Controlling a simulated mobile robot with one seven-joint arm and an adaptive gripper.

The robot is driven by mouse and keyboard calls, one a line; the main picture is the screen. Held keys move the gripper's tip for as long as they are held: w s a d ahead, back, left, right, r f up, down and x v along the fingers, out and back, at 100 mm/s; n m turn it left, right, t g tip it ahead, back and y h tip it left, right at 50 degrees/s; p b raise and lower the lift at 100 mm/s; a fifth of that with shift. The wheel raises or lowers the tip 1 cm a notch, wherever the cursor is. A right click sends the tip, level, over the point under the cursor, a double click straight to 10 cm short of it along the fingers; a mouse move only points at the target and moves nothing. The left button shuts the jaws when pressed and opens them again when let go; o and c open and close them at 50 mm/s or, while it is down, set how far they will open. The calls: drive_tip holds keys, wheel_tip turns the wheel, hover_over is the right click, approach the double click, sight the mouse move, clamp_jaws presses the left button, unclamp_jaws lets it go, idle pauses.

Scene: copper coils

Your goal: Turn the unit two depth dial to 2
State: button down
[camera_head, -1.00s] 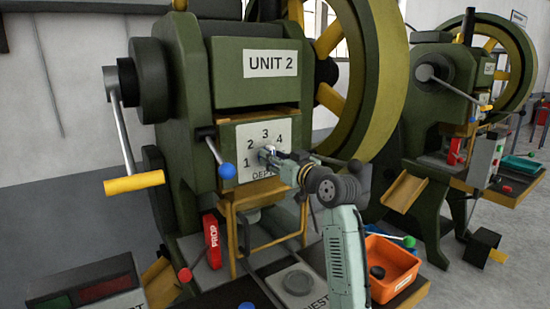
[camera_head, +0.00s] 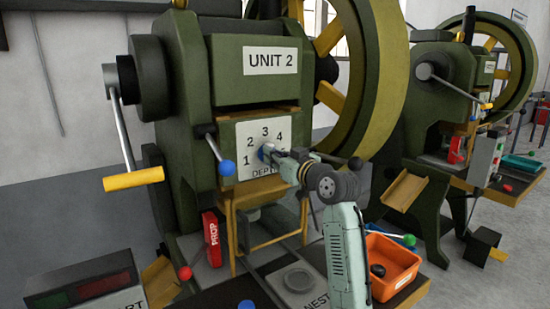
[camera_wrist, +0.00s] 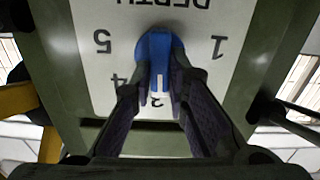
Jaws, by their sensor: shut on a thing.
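The unit two depth dial is a blue knob (camera_head: 265,151) on a white plate (camera_head: 246,136) numbered around it, under the UNIT 2 sign (camera_head: 270,60). In the wrist view the plate is upside down and the blue knob (camera_wrist: 156,47) is in the middle, with a white mark pointing down toward the 3. My gripper (camera_head: 271,153) reaches the knob from the right. In the wrist view my gripper (camera_wrist: 161,78) has its two fingers closed on either side of the knob. The right finger hides the 2 there.
A blue-ended lever (camera_head: 226,167) stands just left of the plate. A yellow-handled crank (camera_head: 133,179) is farther left. A red PROP block (camera_head: 212,240) and an orange bin (camera_head: 390,265) are below. A second green press (camera_head: 440,110) stands at the right.

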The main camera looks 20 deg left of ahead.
drive_tip(key=n+b, duration=0.3)
drive_tip(key=n, duration=0.1)
drive_tip(key=n+b, duration=0.3)
drive_tip(key=n, duration=0.2)
drive_tip(key=shift+s+a+f+b, duration=0.15)
drive_tip(key=shift+s+f+b, duration=0.05)
drive_tip(key=shift+b, duration=0.1)
idle(0.3)
drive_tip(key=c, duration=1.6)
unclamp_jaws()
drive_tip(key=shift+o, duration=0.2)
drive_tip(key=v, duration=1.2)
